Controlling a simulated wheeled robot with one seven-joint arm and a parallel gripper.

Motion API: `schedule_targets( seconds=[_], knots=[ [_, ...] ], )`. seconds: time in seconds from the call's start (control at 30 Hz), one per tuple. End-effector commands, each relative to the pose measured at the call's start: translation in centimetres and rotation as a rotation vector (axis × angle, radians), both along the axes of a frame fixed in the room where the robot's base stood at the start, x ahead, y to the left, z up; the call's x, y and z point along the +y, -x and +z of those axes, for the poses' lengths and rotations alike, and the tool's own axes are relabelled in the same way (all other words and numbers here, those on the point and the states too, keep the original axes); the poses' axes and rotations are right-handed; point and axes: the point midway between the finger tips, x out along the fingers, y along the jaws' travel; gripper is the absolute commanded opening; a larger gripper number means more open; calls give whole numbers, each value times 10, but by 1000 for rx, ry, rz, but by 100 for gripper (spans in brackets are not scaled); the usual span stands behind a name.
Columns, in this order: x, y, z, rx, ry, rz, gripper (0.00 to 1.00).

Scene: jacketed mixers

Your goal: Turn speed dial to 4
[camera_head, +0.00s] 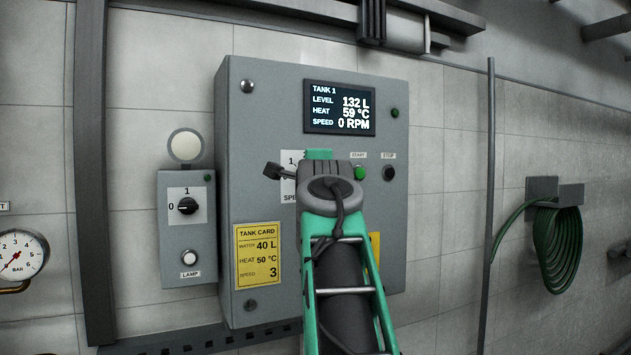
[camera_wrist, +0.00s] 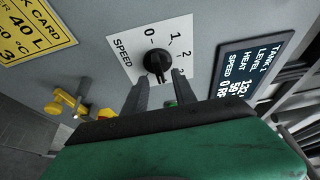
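The speed dial (camera_wrist: 157,62) is a black round knob on a white plate marked SPEED, with 0, 1 and 2 readable around it in the wrist view. Its pointer direction is hard to make out. My gripper (camera_wrist: 159,83) has its two dark fingers apart, with the tips close to the dial, one on each side. I cannot tell whether they touch it. In the head view my gripper hides the dial; only part of its plate (camera_head: 288,187) shows. The display (camera_head: 339,108) reads TANK 1, level 132 L, heat 59 °C, speed 0 RPM.
A yellow tank card (camera_head: 258,256) lists speed 3. A green start button (camera_head: 361,173) and black stop button (camera_head: 389,173) sit right of the dial. A lamp switch box (camera_head: 187,228) is at left. A yellow valve handle (camera_wrist: 66,103) shows in the wrist view.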

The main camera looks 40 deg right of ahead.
Motion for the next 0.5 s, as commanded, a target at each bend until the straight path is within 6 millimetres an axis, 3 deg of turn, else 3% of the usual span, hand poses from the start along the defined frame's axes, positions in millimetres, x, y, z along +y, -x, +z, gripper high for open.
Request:
schedule_targets(
  seconds=[0.23, 0.5],
  knots=[
    [32, 40, -3, -3, 1, 0, 33],
    [39, 49, 0, -1, 1, 0, 33]
  ],
)
